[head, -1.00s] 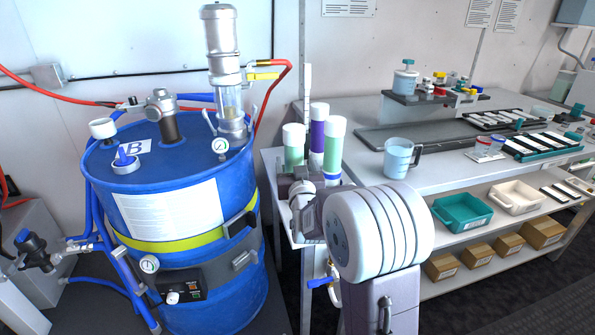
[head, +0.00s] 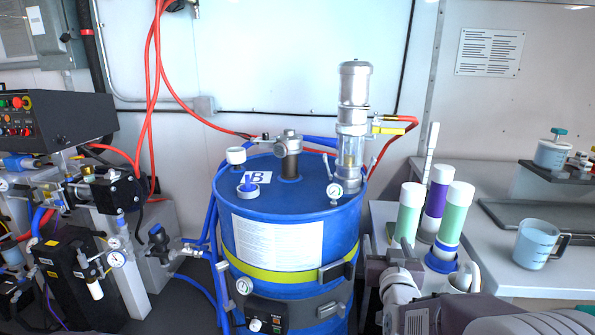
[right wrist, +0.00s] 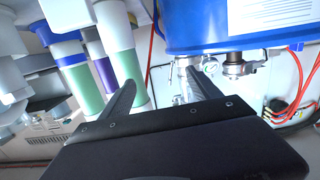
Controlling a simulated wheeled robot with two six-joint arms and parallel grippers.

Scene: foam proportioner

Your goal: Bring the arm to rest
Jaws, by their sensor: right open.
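My right gripper (head: 390,262) is at the lower middle right of the head view, in front of the side table with the tubes and right of the blue drum (head: 290,222). Its fingers are mostly hidden there by the wrist. In the right wrist view, which looks upside down, the two dark fingers (right wrist: 160,80) stand apart with nothing between them. The green tubes (right wrist: 82,88) and purple tube (right wrist: 104,72) show left of and behind the fingers, and the drum (right wrist: 205,25) is at the top right. My left gripper is not in view.
Several capped tubes (head: 410,212) stand close to my right gripper. A clear jug (head: 535,243) stands on the bench at right. A metal pump (head: 353,110) rises from the drum. Hoses and black equipment (head: 80,265) fill the left side.

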